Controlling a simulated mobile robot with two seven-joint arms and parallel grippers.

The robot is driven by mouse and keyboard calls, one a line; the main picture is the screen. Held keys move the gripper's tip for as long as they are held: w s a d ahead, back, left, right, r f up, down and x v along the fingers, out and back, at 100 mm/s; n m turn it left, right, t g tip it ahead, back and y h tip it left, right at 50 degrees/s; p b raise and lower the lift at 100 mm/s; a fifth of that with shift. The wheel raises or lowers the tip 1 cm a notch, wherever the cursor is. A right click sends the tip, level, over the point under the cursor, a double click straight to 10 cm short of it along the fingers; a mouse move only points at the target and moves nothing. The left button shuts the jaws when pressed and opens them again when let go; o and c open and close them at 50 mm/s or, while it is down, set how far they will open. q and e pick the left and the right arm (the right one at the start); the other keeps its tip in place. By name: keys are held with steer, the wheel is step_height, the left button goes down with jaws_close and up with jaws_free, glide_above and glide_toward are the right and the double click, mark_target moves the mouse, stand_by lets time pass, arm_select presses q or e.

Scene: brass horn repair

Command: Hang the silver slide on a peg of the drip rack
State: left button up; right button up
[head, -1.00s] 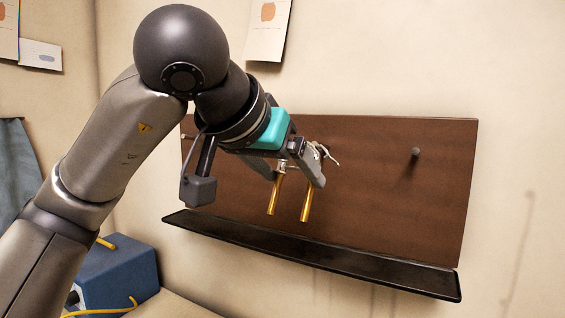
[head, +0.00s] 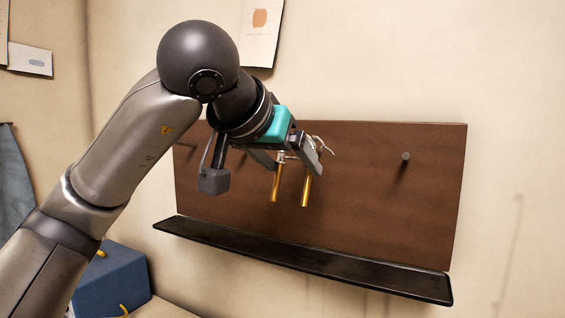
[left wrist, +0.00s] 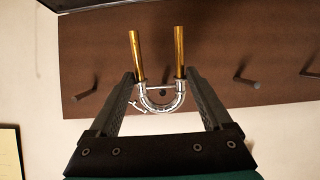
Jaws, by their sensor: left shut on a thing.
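The silver slide has a silver U-shaped bend (left wrist: 160,103) and two gold tubes (head: 306,190). My left gripper (head: 287,157) is shut on it, its fingers on either side of the bend, also seen in the left wrist view (left wrist: 160,76). In the head view the tubes hang downward with the bend on top, in front of the drip rack (head: 390,215), a brown board. One peg (left wrist: 162,92) shows inside the bend in the left wrist view; I cannot tell whether they touch. Another peg (head: 405,156) to the right is bare. My right gripper is not in view.
A black drip tray (head: 300,262) runs along the board's lower edge, below the slide. Another bare peg (left wrist: 85,94) shows at the left in the left wrist view. A blue box (head: 112,280) stands at lower left. Paper sheets hang on the wall above.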

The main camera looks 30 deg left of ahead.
arm_select(q)
steer(key=w+f, duration=0.1)
steer(key=w, duration=0.5)
steer(key=shift+w+a+f, duration=0.15)
steer(key=shift+a, duration=0.1)
stand_by(0.4)
steer(key=shift+p, duration=0.3)
steer(key=o, duration=1.2)
steer(key=shift+f, duration=0.1)
steer(key=p+v, duration=0.1)
steer(key=v, duration=1.4)
